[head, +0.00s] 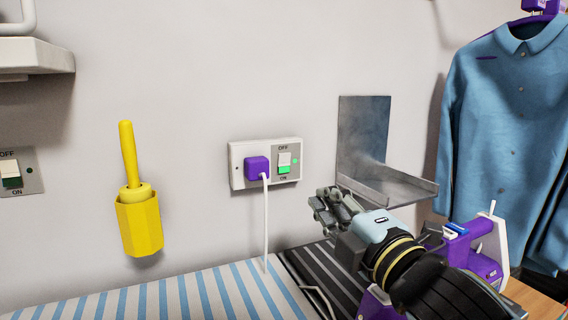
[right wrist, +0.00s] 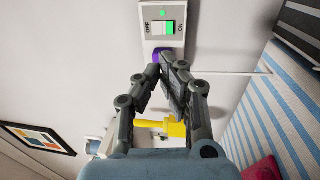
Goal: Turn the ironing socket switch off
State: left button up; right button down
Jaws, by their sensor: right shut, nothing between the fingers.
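The ironing socket is a white wall plate (head: 237,180) with a purple plug (head: 257,168) on its left and a rocker switch (head: 284,163) on its right. The switch has OFF above and ON below; its lower part shows green and a small green light (head: 299,159) glows beside it. My right gripper (head: 327,208) is shut and empty, right of and below the socket in the head view, apart from the switch. In the right wrist view, the closed fingertips (right wrist: 166,66) overlap the purple plug (right wrist: 162,52), with the switch (right wrist: 164,28) beyond. My left gripper is out of view.
A grey metal bracket (head: 364,135) juts from the wall right of the socket. A yellow holder (head: 139,222) hangs left. Another switch plate (head: 31,170) is at far left. A white cord (head: 266,220) drops to the striped board (head: 190,298). A purple iron (head: 472,247) stands right.

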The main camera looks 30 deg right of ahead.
jog(key=p, duration=0.2)
send_near(284, 160)
jog(key=w, duration=0.6)
jog(key=shift+w+d+r+p, duration=0.15)
jog(key=shift+r+p, duration=0.2)
jog(key=shift+w, duration=0.45)
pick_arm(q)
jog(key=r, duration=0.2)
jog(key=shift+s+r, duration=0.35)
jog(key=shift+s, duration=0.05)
